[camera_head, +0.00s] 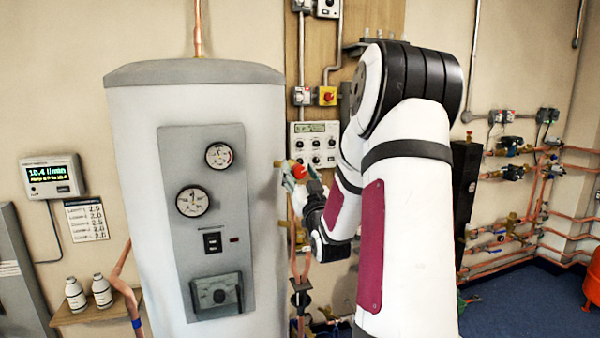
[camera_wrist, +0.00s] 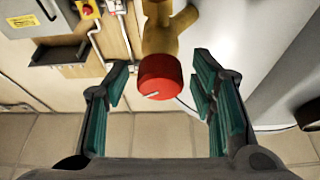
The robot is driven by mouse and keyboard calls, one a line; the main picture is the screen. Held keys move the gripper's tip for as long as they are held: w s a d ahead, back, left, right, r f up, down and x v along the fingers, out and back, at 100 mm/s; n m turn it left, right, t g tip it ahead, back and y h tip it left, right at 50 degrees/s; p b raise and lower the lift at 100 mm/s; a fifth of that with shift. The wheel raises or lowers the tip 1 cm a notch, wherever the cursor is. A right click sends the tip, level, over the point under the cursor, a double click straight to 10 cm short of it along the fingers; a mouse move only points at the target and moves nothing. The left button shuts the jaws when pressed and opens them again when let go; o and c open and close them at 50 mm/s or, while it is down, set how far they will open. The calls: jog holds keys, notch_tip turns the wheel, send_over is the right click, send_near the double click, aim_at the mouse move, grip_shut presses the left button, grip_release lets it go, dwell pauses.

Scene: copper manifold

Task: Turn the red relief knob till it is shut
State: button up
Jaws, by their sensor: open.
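The red relief knob (camera_wrist: 160,77) sits on a brass valve body (camera_wrist: 170,30) in the wrist view, with a pale line marked on its face. My gripper (camera_wrist: 160,95) is open, with its green finger pads on either side of the knob and a gap on both sides. No contact with the knob shows. In the head view the red knob (camera_head: 299,172) shows small beside the tank, and my gripper (camera_head: 294,180) is close at it. My arm partly hides what lies behind it.
A white tank (camera_head: 140,200) with a grey gauge panel (camera_head: 175,240) stands directly left of the knob. A control box (camera_head: 314,144) is on the wooden board behind. Copper pipes (camera_head: 580,218) run along the right wall. Two white bottles (camera_head: 102,291) stand on a shelf at left.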

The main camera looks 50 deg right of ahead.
jog(key=c, duration=1.1)
jog(key=shift+c, duration=0.2)
jog(key=shift+n, duration=0.4)
jog(key=n+y+b, duration=0.1)
jog(key=n+y, duration=0.1)
jog(key=n, duration=0.1)
jog(key=n+t+y+b, duration=0.1)
jog(key=n+y+b, duration=0.1)
jog(key=n, duration=0.2)
jog(key=shift+w+n+t, duration=0.1)
jog(key=shift+n+t, duration=0.2)
jog(key=n+y+b, duration=0.1)
jog(key=n+y, duration=0.1)
jog(key=n, duration=0.2)
jog(key=shift+n, duration=0.4)
jog(key=shift+n+y+b, duration=0.55)
jog(key=shift+n+y, duration=0.45)
jog(key=shift+n, duration=1.1)
